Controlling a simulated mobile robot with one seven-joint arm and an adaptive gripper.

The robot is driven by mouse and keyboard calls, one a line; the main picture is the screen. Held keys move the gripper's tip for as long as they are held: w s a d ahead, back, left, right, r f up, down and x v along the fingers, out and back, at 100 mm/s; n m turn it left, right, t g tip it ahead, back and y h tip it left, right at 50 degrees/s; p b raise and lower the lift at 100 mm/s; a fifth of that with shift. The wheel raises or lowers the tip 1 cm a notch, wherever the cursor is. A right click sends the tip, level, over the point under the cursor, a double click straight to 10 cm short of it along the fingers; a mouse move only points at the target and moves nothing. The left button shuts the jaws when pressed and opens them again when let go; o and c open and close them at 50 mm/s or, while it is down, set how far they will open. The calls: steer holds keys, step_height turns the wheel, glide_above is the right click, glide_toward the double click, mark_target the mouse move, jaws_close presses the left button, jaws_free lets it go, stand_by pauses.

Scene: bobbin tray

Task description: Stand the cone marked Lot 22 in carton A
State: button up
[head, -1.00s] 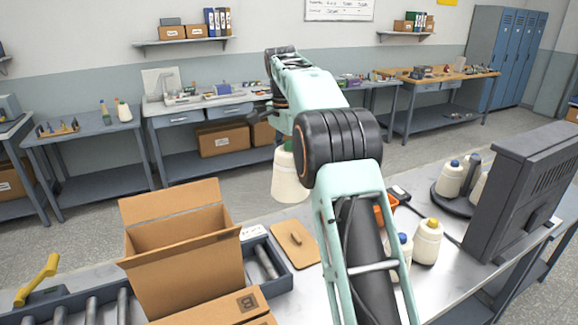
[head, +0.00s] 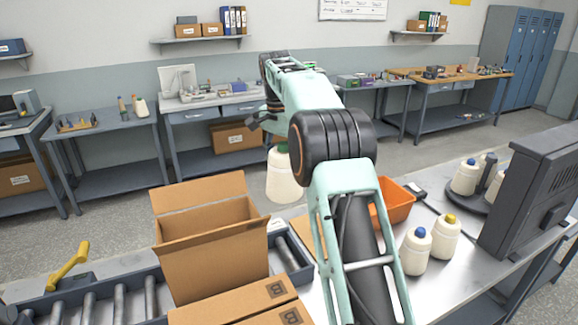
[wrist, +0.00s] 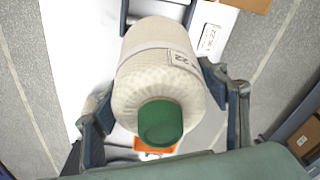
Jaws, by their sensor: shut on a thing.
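My gripper (wrist: 162,105) is shut on a cream cone with a green tip (wrist: 158,75). A label on its side ends in "22"; the rest is not clear. In the head view the cone (head: 284,180) hangs upright below my arm, above the near bench and right of an open brown carton (head: 212,272). It is outside the carton, apart from it. The carton's flaps are up, and no letter on it can be read. My arm hides most of the gripper in the head view.
Closed cardboard (head: 235,308) marked B lies in front of the open carton. A roller conveyor (head: 120,300) runs left. An orange bin (head: 397,203), two cones with blue (head: 415,252) and yellow (head: 445,238) tips, and a monitor (head: 530,200) stand right.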

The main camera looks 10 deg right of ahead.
steer(key=s+a, duration=0.3)
steer(key=a, duration=1.3)
step_height(320, 180, down, 22)
steer(key=b, duration=1)
steer(key=shift+d+f+b, duration=0.25)
steer(key=shift+b, duration=0.05)
steer(key=o, duration=1.5)
steer(key=shift+s, duration=0.1)
steer(key=shift+o, duration=0.2)
step_height(320, 180, up, 12)
steer(key=a, duration=0.1)
steer(key=shift+s, duration=0.45)
